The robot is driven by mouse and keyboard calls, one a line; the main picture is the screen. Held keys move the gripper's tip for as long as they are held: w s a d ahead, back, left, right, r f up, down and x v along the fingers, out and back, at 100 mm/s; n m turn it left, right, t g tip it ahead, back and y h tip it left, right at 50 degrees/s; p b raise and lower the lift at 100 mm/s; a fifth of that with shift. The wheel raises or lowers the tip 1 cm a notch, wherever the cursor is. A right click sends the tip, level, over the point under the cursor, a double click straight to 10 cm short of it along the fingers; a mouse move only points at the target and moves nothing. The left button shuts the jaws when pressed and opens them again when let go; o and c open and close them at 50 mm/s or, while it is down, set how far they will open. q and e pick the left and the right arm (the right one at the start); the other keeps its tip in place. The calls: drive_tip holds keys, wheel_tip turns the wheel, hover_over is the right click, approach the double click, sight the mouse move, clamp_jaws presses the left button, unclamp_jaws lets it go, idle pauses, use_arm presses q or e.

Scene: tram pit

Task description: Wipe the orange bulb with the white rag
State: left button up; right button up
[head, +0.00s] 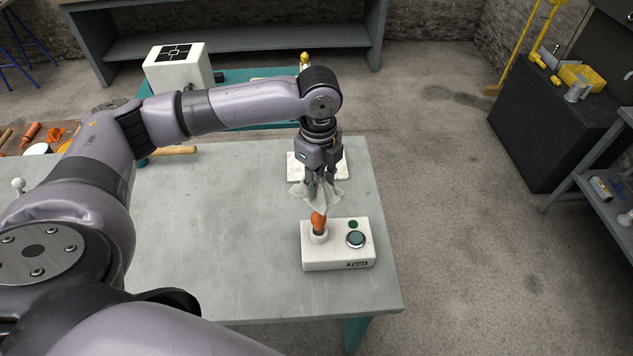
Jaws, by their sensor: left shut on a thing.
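The orange bulb (318,222) stands upright in a socket on a white test box (337,258) near the right end of the table. My left gripper (321,184) points down above it and is shut on the white rag (325,196), which hangs spread out below the fingers. The rag's lower edge is at the top of the bulb in the picture; I cannot tell if they touch. The box has a round teal button and a small green spot. My right gripper is not in view.
The grey table (220,240) has clear room left of the test box. A white plate (294,168) lies behind the rag. A wooden handle (175,150) is at the back edge. A white box with a black marker (178,67) stands farther back. A dark cabinet (550,130) stands right.

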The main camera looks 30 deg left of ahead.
use_arm(q)
drive_tip(key=shift+w+r, duration=0.1)
drive_tip(key=shift+r, duration=1.2)
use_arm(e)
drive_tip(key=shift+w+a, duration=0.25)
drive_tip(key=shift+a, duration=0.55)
